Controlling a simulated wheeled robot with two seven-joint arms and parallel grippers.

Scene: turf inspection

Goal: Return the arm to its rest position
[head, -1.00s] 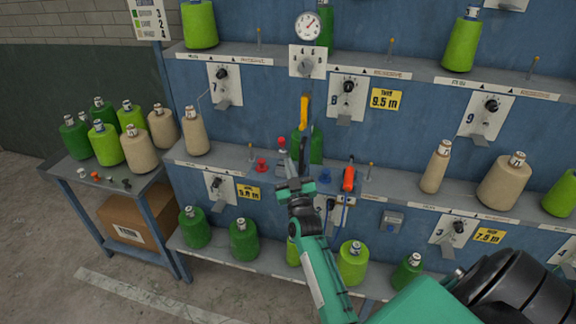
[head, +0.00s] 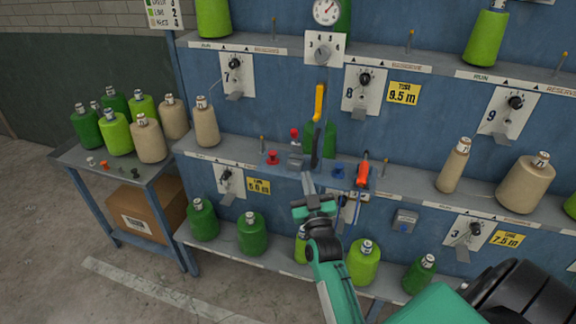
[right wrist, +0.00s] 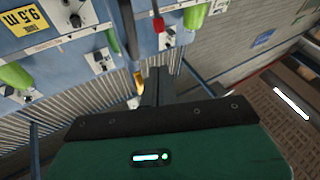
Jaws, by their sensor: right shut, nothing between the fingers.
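My right gripper (head: 308,182) is shut and empty in the head view, low in front of the rack's middle shelf. Its teal arm comes in from the lower right. In the right wrist view its dark fingers (right wrist: 156,85) lie together, with nothing between them. Behind the gripper, the middle shelf holds a red button (head: 272,157), a red-knobbed lever (head: 294,133), a blue button (head: 338,170) and an orange-handled tool (head: 363,172). A yellow-handled tool (head: 319,103) hangs above them. My left gripper is not in view.
The blue rack (head: 285,78) carries green and beige yarn cones on its shelves, with cones (head: 363,262) close beside my right forearm.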

